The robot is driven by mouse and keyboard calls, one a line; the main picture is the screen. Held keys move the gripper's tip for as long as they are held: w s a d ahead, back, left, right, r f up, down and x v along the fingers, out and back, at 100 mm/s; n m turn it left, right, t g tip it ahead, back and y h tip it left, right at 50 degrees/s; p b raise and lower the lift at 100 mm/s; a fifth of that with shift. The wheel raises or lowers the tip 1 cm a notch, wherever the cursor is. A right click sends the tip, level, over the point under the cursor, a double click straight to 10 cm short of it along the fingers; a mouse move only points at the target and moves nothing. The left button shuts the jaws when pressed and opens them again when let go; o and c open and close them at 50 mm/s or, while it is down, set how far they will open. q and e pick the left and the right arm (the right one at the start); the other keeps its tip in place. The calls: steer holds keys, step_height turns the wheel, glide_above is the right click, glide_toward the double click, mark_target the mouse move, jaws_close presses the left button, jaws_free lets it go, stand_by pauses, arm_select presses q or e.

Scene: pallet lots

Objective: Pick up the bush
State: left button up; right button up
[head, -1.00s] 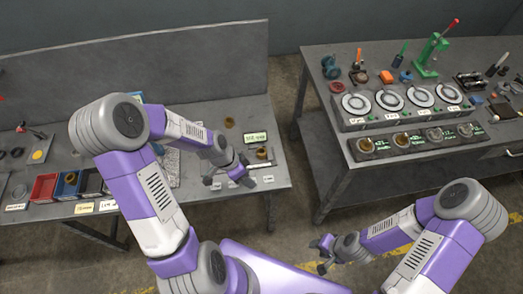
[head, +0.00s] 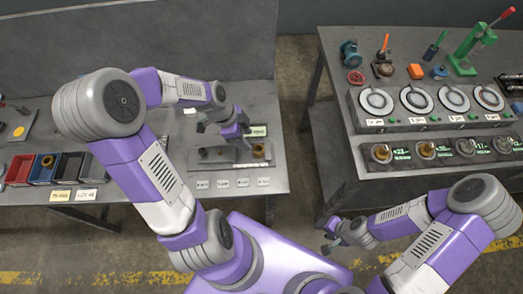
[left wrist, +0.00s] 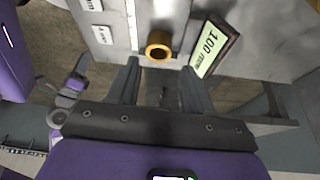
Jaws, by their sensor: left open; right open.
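A brass-coloured bush (head: 258,150), a short ring with a dark bore, stands on a grey plate at the right part of the left bench. In the left wrist view the bush (left wrist: 159,46) stands upright just beyond the gap between my left fingers. My left gripper (head: 236,134) is open and empty, just left of the bush in the head view; its two fingers also show in the left wrist view (left wrist: 161,75). My right gripper (head: 333,240) is open and empty, low in front of the right table.
A display reading 100 (left wrist: 209,50) lies beside the bush. Red bin (head: 19,170) and blue bin (head: 41,178) stand on the left bench. The right table holds a row of round dials (head: 376,101), a strip with brass rings (head: 427,149) and a green press (head: 471,47).

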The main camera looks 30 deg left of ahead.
mark_target(256, 149)
arm_select(q)
steer(key=shift+w+f, duration=0.1)
steer(key=shift+f, duration=0.4)
steer(key=b+x, duration=0.2)
steer(key=x, duration=0.5)
steer(key=shift+d+f+b, duration=0.1)
steer(key=shift+d+b, duration=0.15)
steer(key=shift+b, duration=0.15)
steer(key=shift+c, duration=0.5)
steer(key=c, duration=0.8)
